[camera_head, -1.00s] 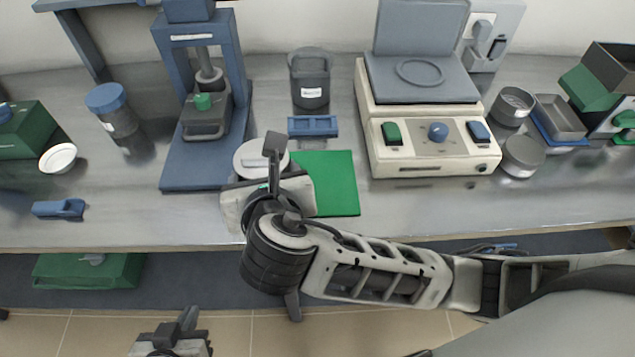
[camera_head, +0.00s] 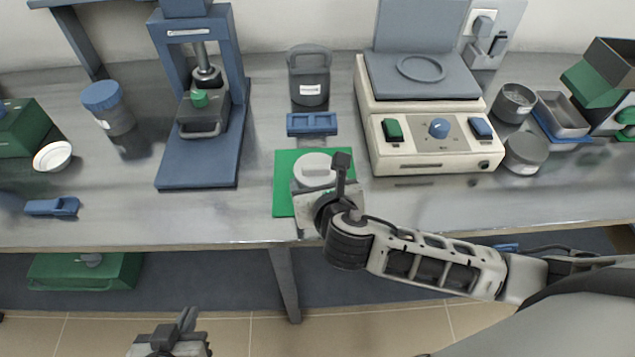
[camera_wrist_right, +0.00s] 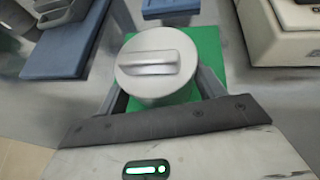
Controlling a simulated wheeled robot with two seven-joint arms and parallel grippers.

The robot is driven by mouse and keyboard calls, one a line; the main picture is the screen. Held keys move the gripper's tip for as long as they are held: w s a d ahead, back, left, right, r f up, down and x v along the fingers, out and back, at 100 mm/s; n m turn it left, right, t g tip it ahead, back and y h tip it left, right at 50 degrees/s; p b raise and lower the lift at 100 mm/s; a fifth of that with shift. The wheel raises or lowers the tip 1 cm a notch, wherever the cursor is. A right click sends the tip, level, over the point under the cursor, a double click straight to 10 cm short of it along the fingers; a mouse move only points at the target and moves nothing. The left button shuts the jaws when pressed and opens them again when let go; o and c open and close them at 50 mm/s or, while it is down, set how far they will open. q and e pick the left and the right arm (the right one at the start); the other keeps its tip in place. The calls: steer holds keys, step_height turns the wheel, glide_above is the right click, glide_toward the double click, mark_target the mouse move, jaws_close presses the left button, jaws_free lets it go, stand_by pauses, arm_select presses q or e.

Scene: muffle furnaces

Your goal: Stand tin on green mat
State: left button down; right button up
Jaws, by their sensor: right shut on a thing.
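The tin is a round pale grey can with a bar handle on its lid; in the head view the tin (camera_head: 314,168) shows above the green mat (camera_head: 285,192). My right gripper (camera_head: 318,180) is shut on it. In the right wrist view the tin (camera_wrist_right: 158,62) stands between the two fingers, with the green mat (camera_wrist_right: 208,48) behind and below it. I cannot tell whether its base touches the mat. My left gripper (camera_head: 178,335) is low at the bottom edge, in front of the bench, apart from everything; its fingertips are unclear.
A blue block tray (camera_head: 312,124) lies just behind the mat. A cream hotplate (camera_head: 435,145) stands to the right and a blue press (camera_head: 200,175) to the left. A dark jar (camera_head: 310,80) stands further back. Bare bench lies between press and mat.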

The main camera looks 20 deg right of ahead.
steer(key=o, duration=1.1)
steer(key=shift+r, duration=0.15)
steer(key=p+v, duration=0.1)
steer(key=v, duration=1.1)
steer(key=shift+s, duration=0.1)
